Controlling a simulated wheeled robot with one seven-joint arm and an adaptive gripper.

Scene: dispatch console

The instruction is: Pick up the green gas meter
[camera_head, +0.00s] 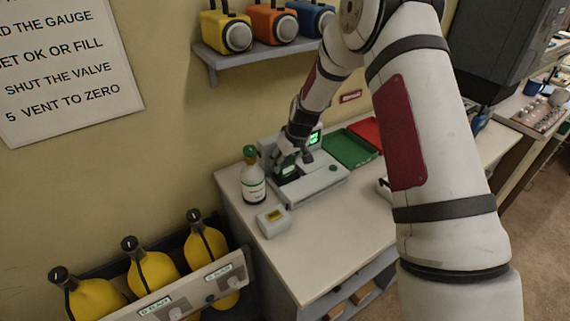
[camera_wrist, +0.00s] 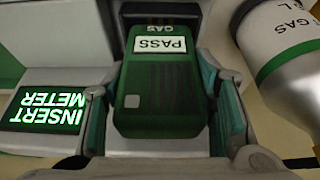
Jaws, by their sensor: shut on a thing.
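The green gas meter (camera_wrist: 160,85) is in the middle of the wrist view, with a lit display reading PASS and the word GAS above it. My gripper (camera_wrist: 163,115) has one finger on each side of the meter and is shut on it. In the head view the gripper (camera_head: 289,160) is over the grey docking station (camera_head: 318,184), largely hiding the meter. The station's green screen (camera_wrist: 44,110) reads INSERT METER, upside down in the wrist view. I cannot tell whether the meter still touches the station.
A white gas bottle (camera_head: 252,182) with a green top stands close left of the station; a small pale box (camera_head: 273,221) is in front. Green (camera_head: 350,148) and red (camera_head: 366,131) trays lie behind right. A shelf (camera_head: 262,56) with colored devices hangs above. Yellow cylinders (camera_head: 153,270) stand lower left.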

